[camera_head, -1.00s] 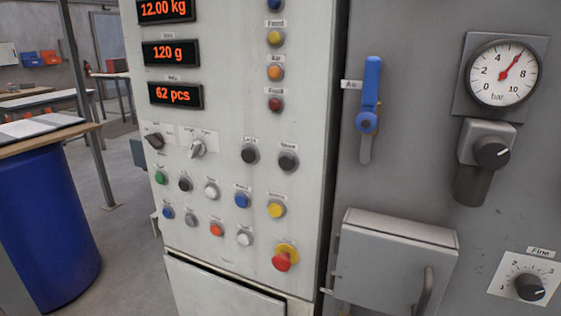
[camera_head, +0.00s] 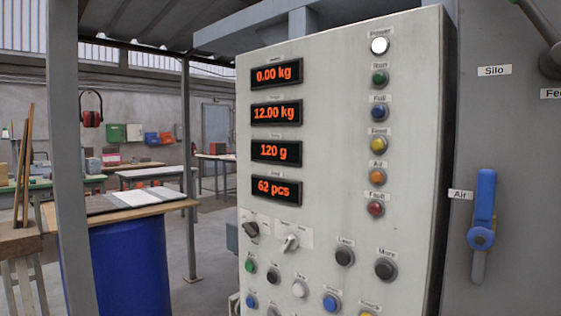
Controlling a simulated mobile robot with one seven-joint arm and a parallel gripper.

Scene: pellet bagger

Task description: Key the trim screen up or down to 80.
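The control panel (camera_head: 335,150) carries several dark screens with orange digits, stacked at its upper left. From the top they read 0.00 kg (camera_head: 276,74), 12.00 kg (camera_head: 276,113), 120 g (camera_head: 276,151) and 62 pcs (camera_head: 276,188). The small labels above them are too blurred to read, so I cannot tell which is the trim screen. Below and right of the screens are two black push buttons: one labelled Less or Lower (camera_head: 344,256), the other More (camera_head: 385,269). My gripper is not in view.
A column of lamps or buttons runs down the panel's right, from a lit white Power lamp (camera_head: 380,46) to a red one (camera_head: 376,208). Two selector knobs (camera_head: 251,229) and several coloured buttons sit lower. A blue lever (camera_head: 482,215) is at right, a blue drum (camera_head: 130,265) at left.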

